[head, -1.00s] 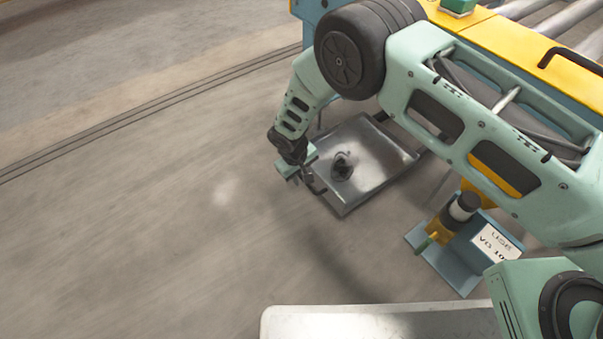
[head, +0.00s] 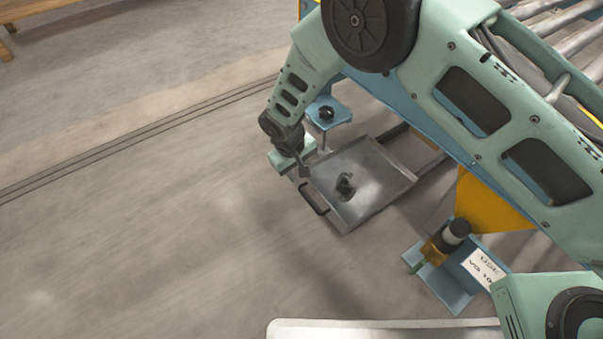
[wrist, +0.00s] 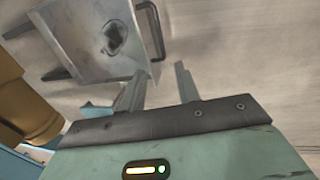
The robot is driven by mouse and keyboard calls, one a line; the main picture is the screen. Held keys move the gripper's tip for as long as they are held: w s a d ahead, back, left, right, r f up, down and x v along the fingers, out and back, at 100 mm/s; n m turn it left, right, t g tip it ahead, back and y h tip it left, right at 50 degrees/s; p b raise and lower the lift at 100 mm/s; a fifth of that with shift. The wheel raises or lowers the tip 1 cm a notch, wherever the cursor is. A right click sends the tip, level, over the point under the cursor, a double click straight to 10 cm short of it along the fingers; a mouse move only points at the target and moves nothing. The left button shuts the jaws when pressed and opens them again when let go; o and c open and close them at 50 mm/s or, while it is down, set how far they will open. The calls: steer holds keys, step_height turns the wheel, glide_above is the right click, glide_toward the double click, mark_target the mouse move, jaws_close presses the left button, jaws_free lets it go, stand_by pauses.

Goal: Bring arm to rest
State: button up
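My gripper (head: 302,172) hangs at the end of my mint-green arm, at the left edge of the metal tray in the head view. In the wrist view my gripper (wrist: 160,86) shows two grey fingers with a clear gap between them and nothing held. The grey tray (head: 375,207) has a dark loop handle (head: 313,197) on its near left side. A small dark part (head: 345,187) lies in the tray, apart from the fingers. The tray (wrist: 80,30) also shows at the top left of the wrist view.
A small blue stand (head: 343,114) with a black round piece is behind the tray. A blue bracket with a white sign (head: 484,269) and a yellow-brown fitting (head: 438,248) is at the lower right. Rollers (head: 560,25) run at the upper right. The floor at left is open.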

steer(key=shift+s+a+r, duration=0.1)
steer(key=shift+r, duration=0.75)
steer(key=s+d+r+y+p, duration=0.1)
steer(key=s+d+r, duration=0.15)
steer(key=r, duration=0.55)
steer(key=s+d+r+g+p, duration=0.1)
steer(key=s+r, duration=0.3)
steer(key=r, duration=0.3)
steer(key=s+d+r+y+p, duration=0.1)
steer(key=s+r, duration=0.2)
steer(key=r, duration=0.5)
steer(key=s+d+r+p, duration=0.1)
steer(key=s+d+r, duration=0.5)
steer(key=s, duration=0.3)
steer(key=s+d+r+p, duration=0.1)
steer(key=s+d+r, duration=0.45)
steer(key=s, duration=0.25)
step_height(320, 180, up, 38)
steer(key=p, duration=3.7)
steer(key=shift+d+f+p, duration=0.25)
steer(key=shift+d+p, duration=0.1)
steer(key=shift+s, duration=0.1)
